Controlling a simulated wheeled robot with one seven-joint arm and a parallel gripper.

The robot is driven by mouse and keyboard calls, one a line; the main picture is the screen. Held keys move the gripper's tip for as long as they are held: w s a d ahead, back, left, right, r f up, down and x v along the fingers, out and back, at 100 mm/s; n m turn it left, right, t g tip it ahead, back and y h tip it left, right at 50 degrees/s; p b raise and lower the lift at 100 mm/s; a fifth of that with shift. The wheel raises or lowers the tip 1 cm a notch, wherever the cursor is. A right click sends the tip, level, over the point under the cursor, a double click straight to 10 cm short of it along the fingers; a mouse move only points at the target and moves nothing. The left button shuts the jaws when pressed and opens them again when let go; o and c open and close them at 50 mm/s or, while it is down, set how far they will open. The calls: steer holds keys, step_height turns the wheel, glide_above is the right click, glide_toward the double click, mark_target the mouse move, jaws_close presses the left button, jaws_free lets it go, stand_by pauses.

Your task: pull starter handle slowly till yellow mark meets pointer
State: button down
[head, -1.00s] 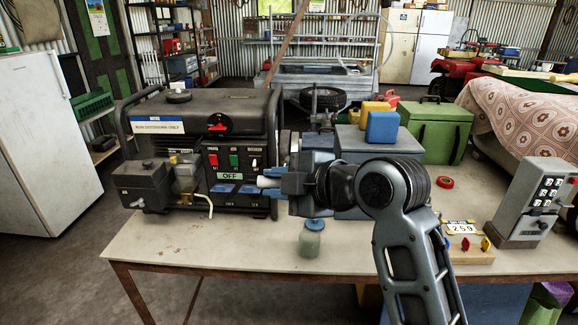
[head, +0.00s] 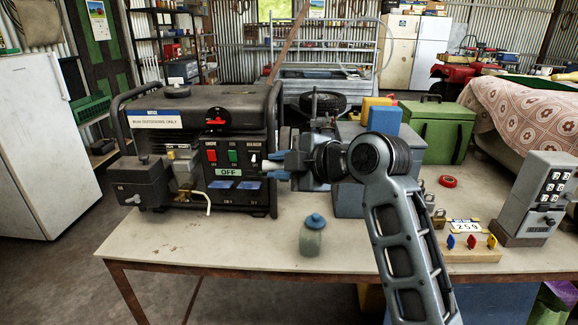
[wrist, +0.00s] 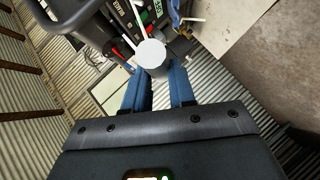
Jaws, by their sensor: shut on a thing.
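The black generator (head: 192,140) stands on the left of the table, its panel showing switches and an OFF sign. My gripper (head: 277,164) is at the panel's right edge, pointing left. In the wrist view its blue fingers (wrist: 162,82) close around a white piece whose round end (wrist: 150,53) shows at the fingertips. It is probably the starter handle, but its grip and cord are not clear. In the head view the fingers hide most of it. I cannot make out a yellow mark or pointer.
A small jar with a blue lid (head: 314,238) stands on the table (head: 215,248) in front of my gripper. The table's front is mostly clear.

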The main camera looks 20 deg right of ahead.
steer(key=w+d+f+b, duration=0.2)
steer(key=w+f+b, duration=0.2)
steer(key=w, duration=0.5)
steer(key=shift+d+f+b, duration=0.2)
steer(key=shift+d+b, duration=0.2)
steer(key=shift+b, duration=0.65)
steer(key=c, duration=1.2)
jaws_free()
steer(key=o, duration=0.3)
steer(key=shift+r, duration=0.25)
steer(key=shift+o, duration=0.2)
steer(key=shift+d, duration=0.1)
steer(key=shift+r, duration=0.1)
